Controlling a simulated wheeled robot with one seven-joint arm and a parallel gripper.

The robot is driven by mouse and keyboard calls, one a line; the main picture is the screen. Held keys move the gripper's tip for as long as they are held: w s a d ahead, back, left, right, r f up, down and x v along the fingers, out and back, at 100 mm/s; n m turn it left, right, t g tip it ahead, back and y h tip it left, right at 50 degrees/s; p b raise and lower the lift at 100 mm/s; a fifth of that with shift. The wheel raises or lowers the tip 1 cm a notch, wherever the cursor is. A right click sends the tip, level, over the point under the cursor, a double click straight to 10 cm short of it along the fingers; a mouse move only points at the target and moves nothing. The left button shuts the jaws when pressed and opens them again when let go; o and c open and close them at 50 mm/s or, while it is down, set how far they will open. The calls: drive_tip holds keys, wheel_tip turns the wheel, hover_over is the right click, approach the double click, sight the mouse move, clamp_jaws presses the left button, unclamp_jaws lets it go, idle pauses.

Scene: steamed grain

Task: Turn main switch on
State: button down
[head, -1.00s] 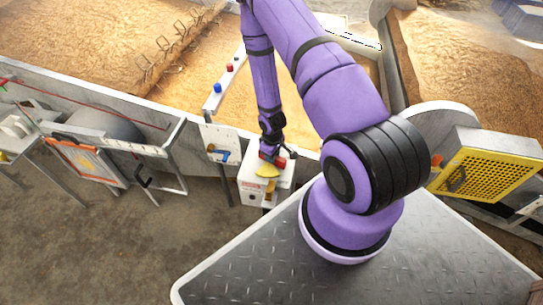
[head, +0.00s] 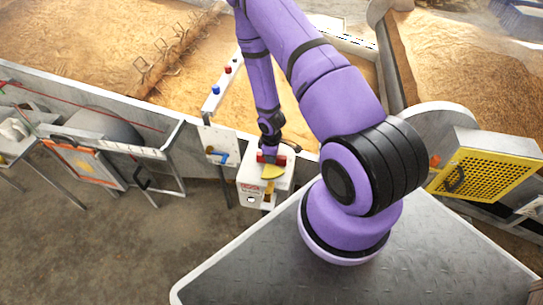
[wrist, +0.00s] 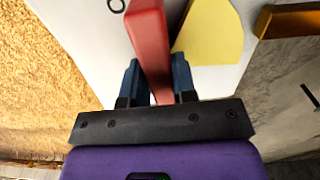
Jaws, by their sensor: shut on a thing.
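The main switch is a white box (head: 252,188) with a red handle (head: 262,158) and a yellow sector-shaped plate (head: 272,172) on its top. My gripper (head: 270,152) is at the red handle, at the end of the purple arm. In the wrist view, the red handle (wrist: 152,45) runs between the two dark blue fingers of my gripper (wrist: 156,85), which are shut on it. The yellow plate (wrist: 210,35) lies just right of the handle on the white box face (wrist: 85,40). The fingertips' far sides are hidden.
A white panel (head: 221,137) with a blue handle stands left of the box. Red and blue buttons (head: 228,70) sit on the rail behind. A yellow perforated box (head: 485,172) is at the right. Grain beds (head: 90,50) lie behind. The floor in front (head: 90,250) is clear.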

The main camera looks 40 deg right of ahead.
drive_tip(key=c, duration=0.9)
unclamp_jaws()
wheel_tip(320, 180, up, 11)
drive_tip(key=shift+f, duration=0.1)
drive_tip(key=w+a+r+m+t+h, duration=0.1)
drive_tip(key=a+r+m, duration=0.1)
drive_tip(key=r, duration=1.4)
drive_tip(key=a+r+m+t+h, duration=0.1)
drive_tip(key=a+r+m+t, duration=0.15)
drive_tip(key=r, duration=1.35)
drive_tip(key=s+a+r+m, duration=0.1)
drive_tip(key=s+a+r, duration=0.1)
drive_tip(key=s+r, duration=0.4)
drive_tip(key=s+a+r+m+t+y, duration=0.1)
drive_tip(key=s+a+r, duration=0.2)
drive_tip(key=s+r, duration=0.3)
drive_tip(key=s+a+r+m+y, duration=0.1)
drive_tip(key=s+a+r, duration=0.2)
drive_tip(key=s+r, duration=0.3)
drive_tip(key=shift+s+a+t, duration=0.2)
drive_tip(key=shift+s+t, duration=0.15)
drive_tip(key=shift+s, duration=0.3)
